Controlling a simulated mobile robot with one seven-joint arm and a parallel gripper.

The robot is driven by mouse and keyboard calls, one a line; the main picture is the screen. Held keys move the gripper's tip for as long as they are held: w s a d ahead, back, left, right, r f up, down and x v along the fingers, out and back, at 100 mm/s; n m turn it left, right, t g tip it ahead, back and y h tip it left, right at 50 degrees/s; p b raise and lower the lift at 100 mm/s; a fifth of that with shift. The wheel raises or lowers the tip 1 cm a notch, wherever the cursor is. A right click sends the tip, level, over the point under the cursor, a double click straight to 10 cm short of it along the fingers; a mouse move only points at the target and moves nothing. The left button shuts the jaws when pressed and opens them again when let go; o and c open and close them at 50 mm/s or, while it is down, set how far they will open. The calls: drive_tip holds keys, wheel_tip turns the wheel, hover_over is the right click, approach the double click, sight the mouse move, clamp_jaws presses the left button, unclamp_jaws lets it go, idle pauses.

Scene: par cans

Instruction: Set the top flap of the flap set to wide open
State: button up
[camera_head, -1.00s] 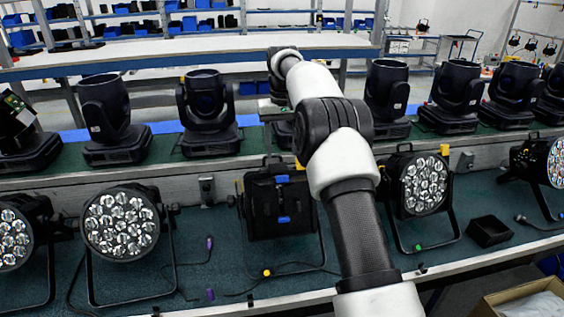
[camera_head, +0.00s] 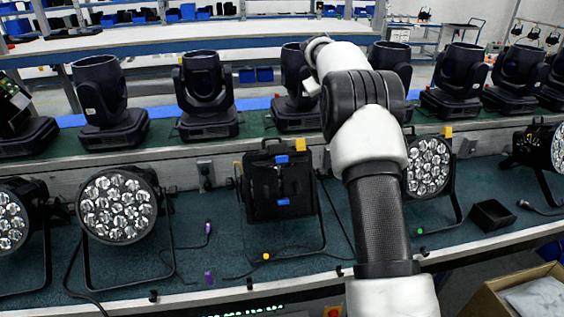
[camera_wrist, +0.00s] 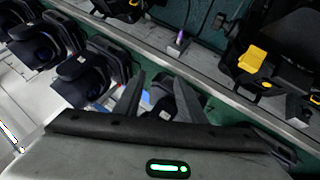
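The flap set (camera_head: 264,196) is a black, square-looking set of flaps on the front of a lamp at the middle of the bench in the head view. Its flaps look folded over the lamp's face, with a blue tab at the upper edge and another lower down. My arm passes just to its right. My gripper is not clear in the head view. In the wrist view my gripper (camera_wrist: 158,90) has its two dark fingers apart with nothing between them. I cannot tell whether the flap set shows in the wrist view.
Round multi-lens lamps stand on both sides, one at the left (camera_head: 118,207) and one partly behind my arm (camera_head: 428,168). Black moving-head lights line the raised shelf behind. A small black tray (camera_head: 491,216) sits at the right. Cables lie on the green bench top.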

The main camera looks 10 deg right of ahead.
drive_tip(key=w+d+r+n+t+h+b, duration=0.1)
drive_tip(key=w+d+n+t+b, duration=0.25)
drive_tip(key=d, duration=0.35)
drive_tip(key=n+y+b, duration=0.7)
drive_tip(key=n+y, duration=1)
drive_tip(key=n, duration=0.2)
approach(284, 160)
drive_tip(key=x, duration=1)
drive_tip(key=shift+w+a+b, duration=0.3)
drive_tip(key=shift+b, duration=0.05)
